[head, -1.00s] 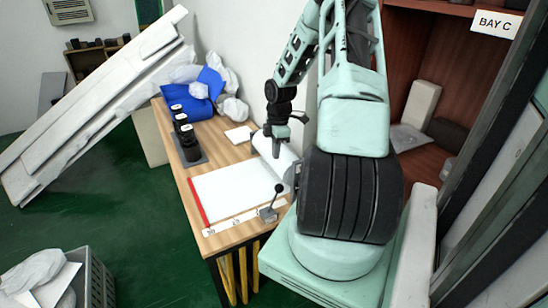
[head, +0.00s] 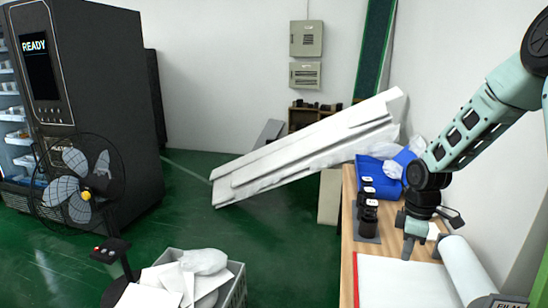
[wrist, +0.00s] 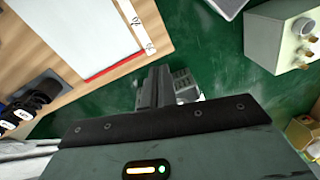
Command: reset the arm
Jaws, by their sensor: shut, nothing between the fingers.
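My gripper (head: 408,248) hangs from my pale green arm, which reaches in from the right of the head view over the wooden table (head: 347,215).
A white roll (head: 466,270) lies near the gripper. A fan (head: 80,185), a vending machine (head: 95,75), a paper-filled crate (head: 238,291) and leaning white panels (head: 310,150) are left.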

